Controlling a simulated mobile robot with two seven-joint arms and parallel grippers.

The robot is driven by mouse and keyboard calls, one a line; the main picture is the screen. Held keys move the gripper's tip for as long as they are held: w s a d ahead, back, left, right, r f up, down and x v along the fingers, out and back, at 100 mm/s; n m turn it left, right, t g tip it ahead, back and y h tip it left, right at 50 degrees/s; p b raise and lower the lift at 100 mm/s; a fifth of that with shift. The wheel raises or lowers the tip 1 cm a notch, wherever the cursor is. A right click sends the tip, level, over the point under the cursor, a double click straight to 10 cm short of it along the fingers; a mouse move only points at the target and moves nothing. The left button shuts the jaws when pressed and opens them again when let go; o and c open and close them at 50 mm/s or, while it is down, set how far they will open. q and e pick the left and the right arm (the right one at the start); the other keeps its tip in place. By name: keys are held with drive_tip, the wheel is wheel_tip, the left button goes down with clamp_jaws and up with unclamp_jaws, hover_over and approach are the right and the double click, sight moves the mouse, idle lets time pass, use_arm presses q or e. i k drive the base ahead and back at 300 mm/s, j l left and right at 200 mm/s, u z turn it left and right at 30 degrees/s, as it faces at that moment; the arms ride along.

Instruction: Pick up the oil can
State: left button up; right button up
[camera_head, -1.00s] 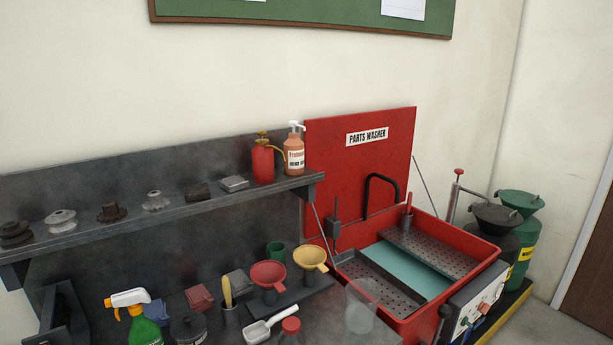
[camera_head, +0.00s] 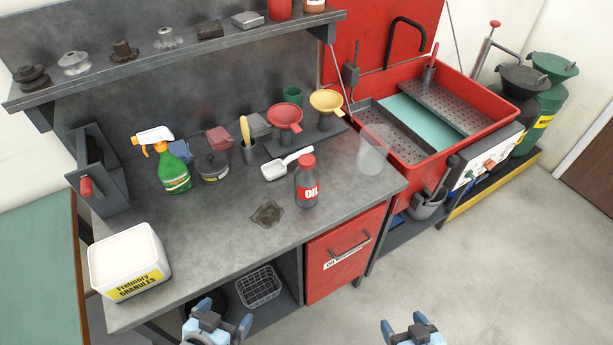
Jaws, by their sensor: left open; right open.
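A red can (camera_head: 280,9) stands on the upper shelf, cut off by the top edge so only its lower part shows. A grey bottle (camera_head: 307,187) with a red cap and a red "OIL" label stands upright on the workbench, near its front edge. My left gripper (camera_head: 225,316) is open and empty at the bottom edge, in front of the bench. My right gripper (camera_head: 404,323) is open and empty at the bottom edge, over the floor to the right. Both are apart from the can and the bottle.
A dark stain (camera_head: 267,213) lies beside the bottle. A spray bottle (camera_head: 172,170), a white scoop (camera_head: 287,163), two funnels and a white granules tub (camera_head: 128,262) stand on the bench (camera_head: 215,235). The red parts washer (camera_head: 490,90) is at right. The floor (camera_head: 480,260) is clear.

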sight(306, 182)
drive_tip(key=u, duration=0.7)
drive_tip(key=l+u, duration=0.2)
drive_tip(key=u, duration=0.25)
drive_tip(key=l+u, duration=0.25)
drive_tip(key=u, duration=0.25)
drive_tip(key=l+u, duration=0.2)
drive_tip(key=u, duration=0.25)
drive_tip(key=k+l+u, duration=0.2)
drive_tip(key=l+u, duration=0.2)
drive_tip(key=k+l+u, duration=0.25)
drive_tip(key=l+u, duration=0.15)
drive_tip(key=l, duration=0.1)
